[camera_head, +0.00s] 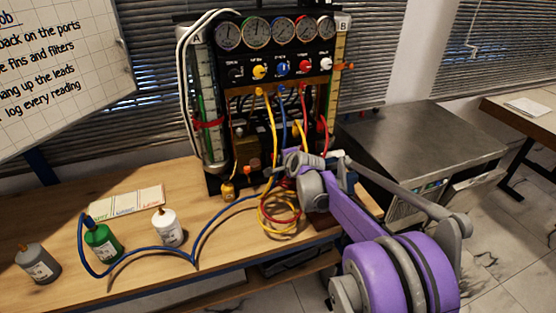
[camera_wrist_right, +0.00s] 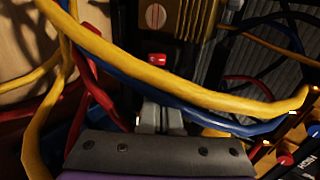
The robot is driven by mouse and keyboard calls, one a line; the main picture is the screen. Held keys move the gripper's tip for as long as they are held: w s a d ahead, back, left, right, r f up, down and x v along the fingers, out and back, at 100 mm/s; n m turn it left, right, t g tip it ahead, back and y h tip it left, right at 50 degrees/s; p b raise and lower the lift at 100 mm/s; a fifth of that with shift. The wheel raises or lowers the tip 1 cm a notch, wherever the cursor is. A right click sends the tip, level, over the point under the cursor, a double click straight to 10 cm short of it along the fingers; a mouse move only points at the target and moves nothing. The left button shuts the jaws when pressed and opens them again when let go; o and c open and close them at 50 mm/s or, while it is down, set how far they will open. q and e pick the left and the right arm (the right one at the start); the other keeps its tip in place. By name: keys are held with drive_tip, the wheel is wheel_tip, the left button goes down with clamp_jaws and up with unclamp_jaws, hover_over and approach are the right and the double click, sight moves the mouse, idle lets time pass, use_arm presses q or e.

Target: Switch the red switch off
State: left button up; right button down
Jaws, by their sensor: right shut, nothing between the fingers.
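The red switch (camera_wrist_right: 157,57) shows in the right wrist view as a small red rocker with a pale mark, just beyond my fingertips. Which way it is tipped is too small to tell. My right gripper (camera_wrist_right: 160,118) is shut and empty, pointing at the switch with a small gap in the picture; I cannot tell whether they touch. In the head view my right gripper (camera_head: 290,158) is at the lower front of the gauge rig (camera_head: 270,85), among the hoses, and I cannot make out the switch there. My left gripper is not in view.
Yellow (camera_wrist_right: 190,78), blue and red hoses cross close around my right gripper. The wooden bench (camera_head: 130,275) holds a grey bottle (camera_head: 38,264), a green bottle (camera_head: 103,244) and a white bottle (camera_head: 167,228). A metal-topped cabinet (camera_head: 425,135) stands right of the rig.

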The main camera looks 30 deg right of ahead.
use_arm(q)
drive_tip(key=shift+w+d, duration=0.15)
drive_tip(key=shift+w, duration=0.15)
use_arm(e)
drive_tip(key=v, duration=0.6)
drive_tip(key=shift+s+r, duration=0.15)
drive_tip(key=shift+r, duration=0.2)
use_arm(q)
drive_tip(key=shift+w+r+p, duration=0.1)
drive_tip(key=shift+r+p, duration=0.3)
drive_tip(key=shift+p, duration=0.05)
use_arm(e)
drive_tip(key=shift+s+d+f+g, duration=0.1)
drive_tip(key=shift+s+f+g, duration=0.1)
drive_tip(key=shift+f+g, duration=0.3)
drive_tip(key=shift+w+f, duration=0.1)
drive_tip(key=shift+f, duration=0.05)
